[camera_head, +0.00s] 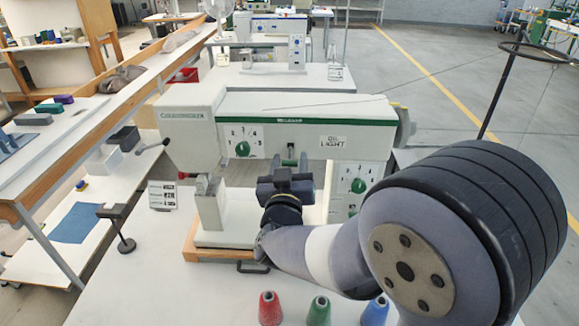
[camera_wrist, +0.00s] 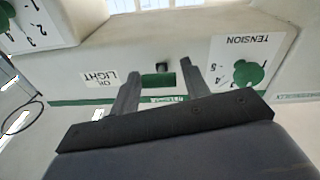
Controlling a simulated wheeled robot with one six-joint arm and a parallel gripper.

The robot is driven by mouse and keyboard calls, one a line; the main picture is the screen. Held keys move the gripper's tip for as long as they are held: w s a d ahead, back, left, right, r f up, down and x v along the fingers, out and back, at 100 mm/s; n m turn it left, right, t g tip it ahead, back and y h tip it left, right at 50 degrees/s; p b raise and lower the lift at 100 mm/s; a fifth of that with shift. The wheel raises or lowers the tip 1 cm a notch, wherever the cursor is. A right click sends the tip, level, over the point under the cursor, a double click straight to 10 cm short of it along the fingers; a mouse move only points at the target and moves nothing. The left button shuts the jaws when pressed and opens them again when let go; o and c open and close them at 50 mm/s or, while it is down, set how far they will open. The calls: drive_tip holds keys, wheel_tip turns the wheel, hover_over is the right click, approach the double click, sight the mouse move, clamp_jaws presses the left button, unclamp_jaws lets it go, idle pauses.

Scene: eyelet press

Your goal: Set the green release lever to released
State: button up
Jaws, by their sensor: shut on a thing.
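The green release lever (camera_head: 290,155) is on the front of the white machine's arm, between the left dial and the light label. In the wrist view its green crossbar (camera_wrist: 158,80) spans the space between my two fingers. My gripper (camera_head: 284,168) reaches up to the machine front from below. In the wrist view my gripper (camera_wrist: 160,69) is shut on the lever, one finger at each end of the bar. A small dark slot or stem (camera_wrist: 162,66) shows beyond the bar. My gripper hides the lever's lower part in the head view.
A green tension dial (camera_wrist: 240,75) is close beside one finger; the head view shows it left of the lever (camera_head: 243,148). Another green dial (camera_head: 358,186) is on the right column. Red (camera_head: 270,308), green (camera_head: 320,310) and blue (camera_head: 375,311) cones stand on the table in front.

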drive_tip(key=o, duration=1)
drive_tip(key=s, duration=0.3)
drive_tip(key=s+f+b, duration=0.1)
drive_tip(key=s, duration=0.3)
drive_tip(key=s+b, duration=0.1)
drive_tip(key=s, duration=0.2)
drive_tip(key=shift+s+a+f, duration=0.15)
drive_tip(key=shift+s+a, duration=0.25)
drive_tip(key=shift+w, duration=0.1)
